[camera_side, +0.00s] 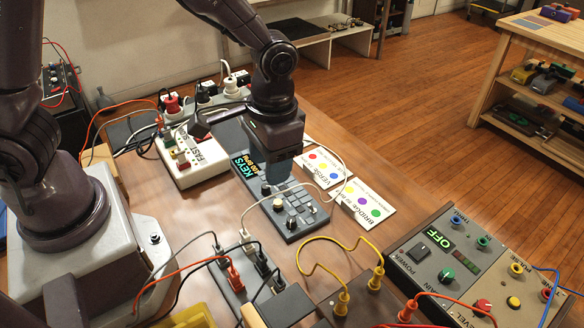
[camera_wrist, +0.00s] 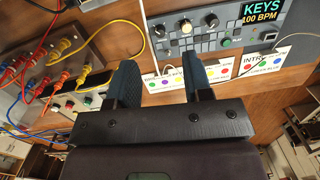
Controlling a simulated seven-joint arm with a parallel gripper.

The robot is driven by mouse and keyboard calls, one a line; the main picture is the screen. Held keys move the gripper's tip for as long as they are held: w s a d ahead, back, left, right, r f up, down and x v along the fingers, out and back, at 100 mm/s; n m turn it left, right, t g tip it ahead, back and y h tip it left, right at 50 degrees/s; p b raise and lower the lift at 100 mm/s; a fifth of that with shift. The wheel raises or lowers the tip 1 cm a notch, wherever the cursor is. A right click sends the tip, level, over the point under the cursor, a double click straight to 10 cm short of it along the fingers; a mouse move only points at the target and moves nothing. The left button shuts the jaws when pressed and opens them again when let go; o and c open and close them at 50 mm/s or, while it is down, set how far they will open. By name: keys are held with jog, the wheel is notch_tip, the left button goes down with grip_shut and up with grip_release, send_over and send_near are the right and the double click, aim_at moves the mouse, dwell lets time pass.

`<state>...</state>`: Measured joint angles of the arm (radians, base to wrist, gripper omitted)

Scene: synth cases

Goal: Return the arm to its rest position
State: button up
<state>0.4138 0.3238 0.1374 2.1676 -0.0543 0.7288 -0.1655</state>
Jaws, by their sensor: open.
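My gripper (camera_side: 278,172) hangs pointing down over the dark keys module (camera_side: 312,212) in the side view. In the wrist view my gripper (camera_wrist: 160,76) shows two blue-grey fingers spread apart with nothing between them. The keys module (camera_wrist: 182,42) lies beyond the fingertips there, its screen reading "KEYS 100 BPM". Whether the fingertips touch the module cannot be told. My arm reaches from the left over the table, bent at the elbow.
Cards with coloured dots (camera_side: 362,204) lie right of the module. A white "FAST" box (camera_side: 190,160) with plugged cables stands at left. A grey panel reading "OFF" (camera_side: 440,241) is at lower right. Yellow (camera_side: 335,240) and orange cables loop across the front. A wooden shelf stands far right.

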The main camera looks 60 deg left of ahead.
jog(key=s+a+r+t, duration=0.3)
jog(key=s+a+r, duration=0.1)
jog(key=r, duration=0.5)
jog(key=s+a+r+t, duration=0.3)
jog(key=s+r, duration=0.3)
jog(key=r, duration=0.2)
jog(key=shift+s+a+r+n, duration=0.15)
jog(key=shift+a+r+n, duration=0.25)
jog(key=shift+a, duration=0.5)
